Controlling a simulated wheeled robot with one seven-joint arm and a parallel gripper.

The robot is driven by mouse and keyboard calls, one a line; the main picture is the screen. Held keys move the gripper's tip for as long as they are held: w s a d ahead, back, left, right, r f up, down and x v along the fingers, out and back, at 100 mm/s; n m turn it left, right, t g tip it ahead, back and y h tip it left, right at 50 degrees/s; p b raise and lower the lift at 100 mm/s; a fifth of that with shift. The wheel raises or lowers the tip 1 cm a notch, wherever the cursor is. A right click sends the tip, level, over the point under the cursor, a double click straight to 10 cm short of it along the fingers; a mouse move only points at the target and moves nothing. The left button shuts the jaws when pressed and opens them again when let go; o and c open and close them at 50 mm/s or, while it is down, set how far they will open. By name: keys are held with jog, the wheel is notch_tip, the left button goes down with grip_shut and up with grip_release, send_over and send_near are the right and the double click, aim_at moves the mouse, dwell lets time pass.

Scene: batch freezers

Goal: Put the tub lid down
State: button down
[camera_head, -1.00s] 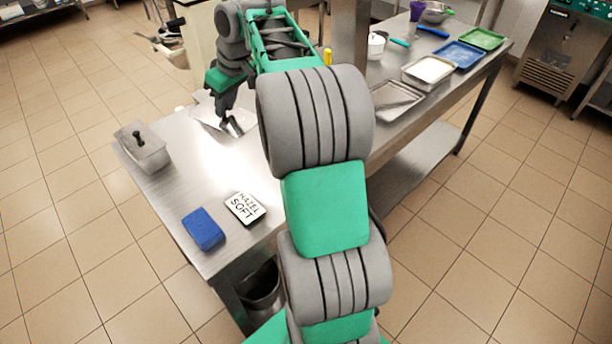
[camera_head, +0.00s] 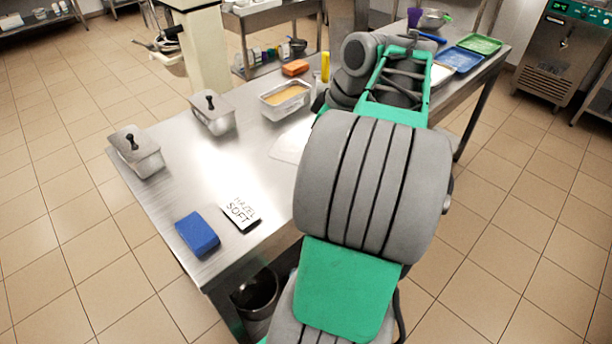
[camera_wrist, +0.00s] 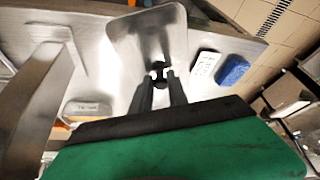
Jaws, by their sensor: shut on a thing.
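In the wrist view my gripper (camera_wrist: 160,75) is shut on the black knob of a flat grey metal tub lid (camera_wrist: 148,35). The lid is over the steel bench; whether it touches is not clear. In the head view my arm hides the gripper, and a pale flat edge, probably this lid (camera_head: 289,147), shows left of the arm. An open metal tub with yellow-orange contents (camera_head: 285,98) stands behind it on the bench (camera_head: 180,190). It also shows at lower left in the wrist view (camera_wrist: 88,110).
Two lidded tubs (camera_head: 137,152) (camera_head: 213,112) stand at the bench's left and back. A "HAZEL SOFT" card (camera_head: 240,211) and a blue block (camera_head: 197,233) lie near the front. An orange block (camera_head: 295,68) is behind the open tub. The bench's left middle is clear.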

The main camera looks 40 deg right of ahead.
jog(key=s+a, duration=0.1)
jog(key=s+a+f, duration=0.1)
jog(key=s, duration=0.1)
jog(key=s+a, duration=0.1)
jog(key=shift+s+a+f, duration=0.1)
jog(key=shift+s+f, duration=0.15)
jog(key=shift+f, duration=0.1)
jog(key=w+d+f, duration=0.2)
jog(key=w+f, duration=0.1)
jog(key=w+d+f+p, duration=0.1)
jog(key=w+d+f, duration=0.2)
jog(key=w, duration=0.1)
jog(key=w+d+f+p, duration=0.1)
jog(key=w+d+f, duration=0.2)
jog(key=w, duration=0.1)
jog(key=shift+f, duration=0.4)
notch_tip(320, 180, down, 2)
jog(key=shift+w+f+p, duration=0.1)
jog(key=shift+f+p, duration=0.15)
jog(key=shift+p, duration=0.25)
jog(key=shift+f+b, duration=0.3)
jog(key=shift+f, duration=0.25)
jog(key=c, duration=1.3)
grip_release()
jog(key=shift+r, duration=0.2)
